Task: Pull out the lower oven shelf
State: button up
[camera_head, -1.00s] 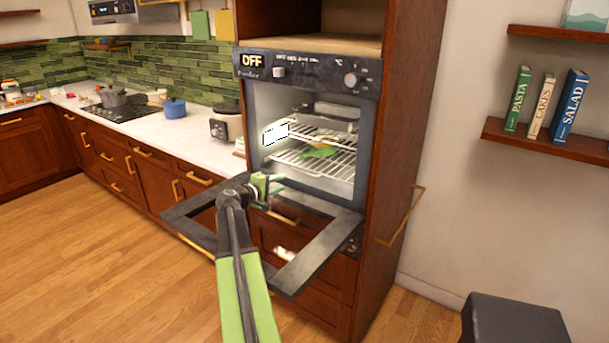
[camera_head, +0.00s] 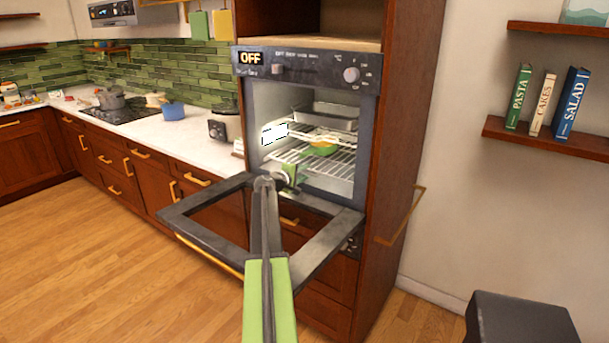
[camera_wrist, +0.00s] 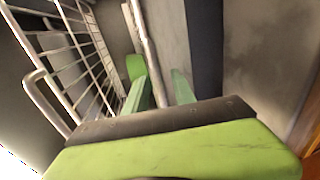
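The lower oven shelf (camera_head: 338,162) is a wire rack inside the open oven, below the upper wire shelf (camera_head: 290,130). My gripper (camera_head: 293,172) is at the oven mouth, in front of the lower shelf's left part, above the lowered door. In the wrist view, my green fingers (camera_wrist: 158,88) are apart. A metal bar (camera_wrist: 145,40) runs between them, closer to the left finger; firm contact cannot be told. A wire grid (camera_wrist: 78,60) with a curved end lies to the left of the fingers. My gripper hides part of the shelf's front edge in the head view.
The oven door (camera_head: 205,238) is folded down under my arm. A yellow-green item (camera_head: 322,148) sits in the oven, and a metal pan (camera_head: 325,113) is above it. The oven side walls are close by. The floor (camera_head: 90,265) at left is clear.

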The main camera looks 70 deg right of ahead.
jog(key=shift+a, duration=0.1)
grip_shut()
jog(key=shift+s, duration=0.1)
dwell(1.1)
